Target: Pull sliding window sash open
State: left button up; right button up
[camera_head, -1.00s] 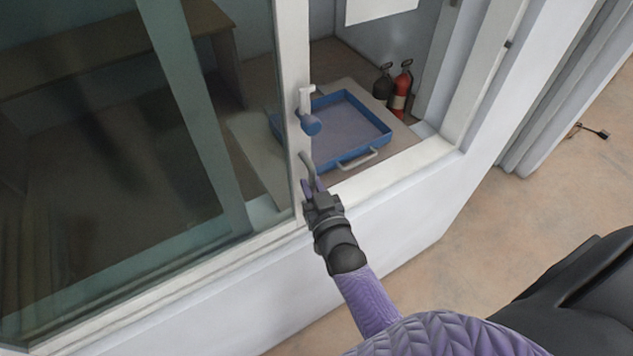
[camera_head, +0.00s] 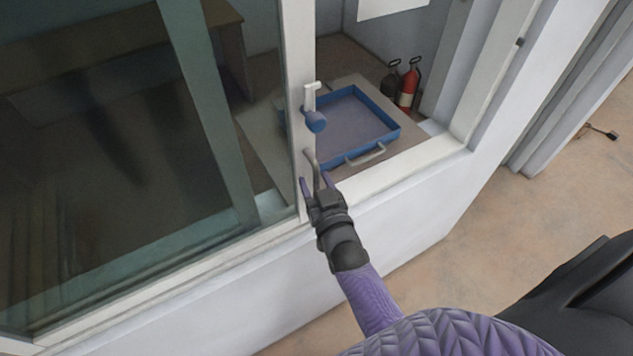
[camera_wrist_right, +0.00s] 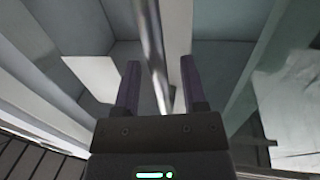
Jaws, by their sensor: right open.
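The sliding window sash (camera_head: 297,60) has a pale frame post and dark glass on the left. In the right wrist view, the handle (camera_wrist_right: 153,50) runs between the two open fingers (camera_wrist_right: 160,85); contact cannot be told. My left gripper is not in view.
To the right of the post the window is open above the white sill (camera_head: 400,172). Inside lies a blue tray (camera_head: 393,137) with a grey handle, and fire extinguishers (camera_head: 408,88) stand behind it. A white wall (camera_head: 400,220) is below the sill.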

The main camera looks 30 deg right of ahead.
jog(key=s+a, duration=0.1)
jog(key=s, duration=0.9)
jog(key=shift+a, duration=0.1)
